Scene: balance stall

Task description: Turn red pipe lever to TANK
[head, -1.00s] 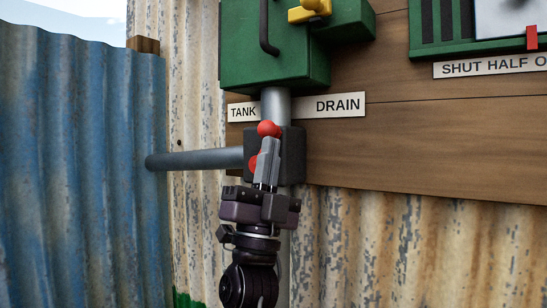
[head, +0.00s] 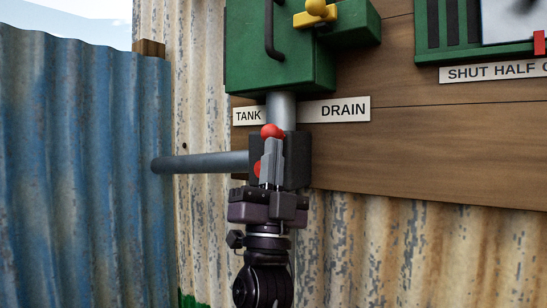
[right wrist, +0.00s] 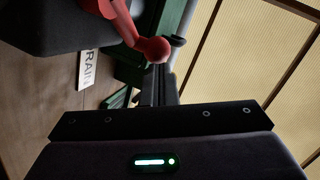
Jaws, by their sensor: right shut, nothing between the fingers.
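The red pipe lever has a ball knob (head: 272,131) and a red hub (head: 257,168) on a dark valve block (head: 297,160). It points up and slightly right, its knob just below the gap between the TANK sign (head: 248,116) and the DRAIN sign (head: 335,109). My right gripper (head: 272,143) is shut and empty, fingers upward, hiding much of the lever's arm. In the right wrist view the knob (right wrist: 152,48) is close by the fingertips (right wrist: 158,72); I cannot tell whether they touch. My left gripper is out of view.
A grey pipe (head: 205,162) runs left from the block to a blue corrugated sheet (head: 80,170). A green box (head: 280,60) with a black handle and yellow knob hangs above. A wooden board (head: 420,140) lies right.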

